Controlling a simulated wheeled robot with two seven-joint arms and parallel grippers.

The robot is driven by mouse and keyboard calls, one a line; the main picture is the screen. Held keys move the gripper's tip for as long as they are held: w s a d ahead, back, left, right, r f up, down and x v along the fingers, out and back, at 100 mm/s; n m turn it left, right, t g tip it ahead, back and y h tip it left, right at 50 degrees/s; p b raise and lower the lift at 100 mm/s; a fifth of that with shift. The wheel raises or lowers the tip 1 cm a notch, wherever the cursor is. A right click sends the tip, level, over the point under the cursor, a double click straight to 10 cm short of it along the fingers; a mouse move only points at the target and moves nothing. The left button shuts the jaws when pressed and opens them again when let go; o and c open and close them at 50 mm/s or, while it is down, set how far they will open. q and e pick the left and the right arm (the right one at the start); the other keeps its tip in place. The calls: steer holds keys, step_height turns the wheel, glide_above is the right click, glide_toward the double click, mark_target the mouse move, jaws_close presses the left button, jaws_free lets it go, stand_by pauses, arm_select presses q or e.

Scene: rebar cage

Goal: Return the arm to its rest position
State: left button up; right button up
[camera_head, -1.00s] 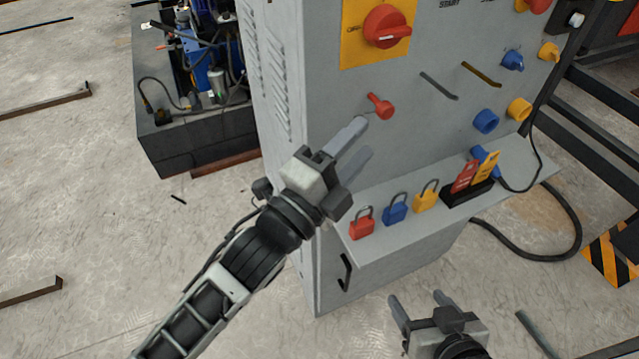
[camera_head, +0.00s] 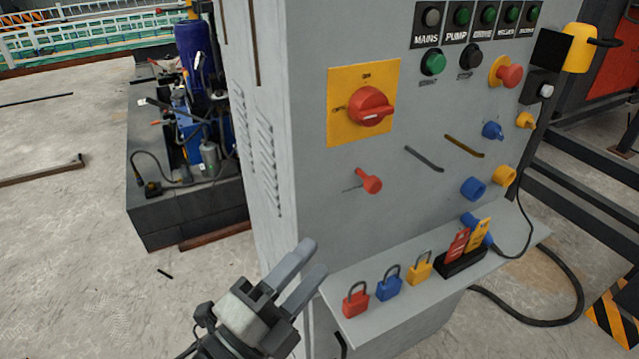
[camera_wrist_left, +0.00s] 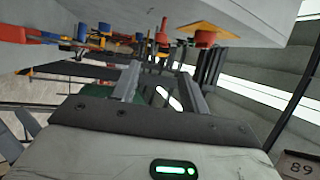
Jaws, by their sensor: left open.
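My left gripper (camera_head: 306,272) is low in the head view, left of the cabinet's shelf and below the small red handle. Its two grey fingers are apart with nothing between them. In the left wrist view the fingers (camera_wrist_left: 158,88) also stand apart and empty. The grey control cabinet (camera_head: 300,130) stands in front of me. Its red rotary switch (camera_head: 369,106) sits on a yellow plate, and a small red handle (camera_head: 370,182) is below it. My right gripper is outside the head view.
The cabinet's shelf (camera_head: 390,312) juts out and carries a red padlock (camera_head: 356,300), a blue padlock (camera_head: 388,283), a yellow padlock (camera_head: 419,267) and a tag holder (camera_head: 462,264). A black cable (camera_head: 530,322) lies on the floor at right. Floor at left is mostly clear.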

arm_select(q)
steer(key=s+a+f+n+g+y, duration=0.2)
steer(key=a+f+n+y, duration=0.1)
steer(key=f+n, duration=0.4)
steer(key=s+a+f+n+g+y, duration=0.2)
steer(key=a+f+n+y, duration=0.1)
steer(key=f+n, duration=0.4)
steer(key=s+a+f+n+g+y+p, duration=0.1)
steer(key=a+f+n+g+y, duration=0.1)
steer(key=f+n, duration=0.4)
steer(key=shift+s+a+f+n+y, duration=0.4)
steer(key=shift+a+n, duration=0.3)
steer(key=shift+n, duration=0.3)
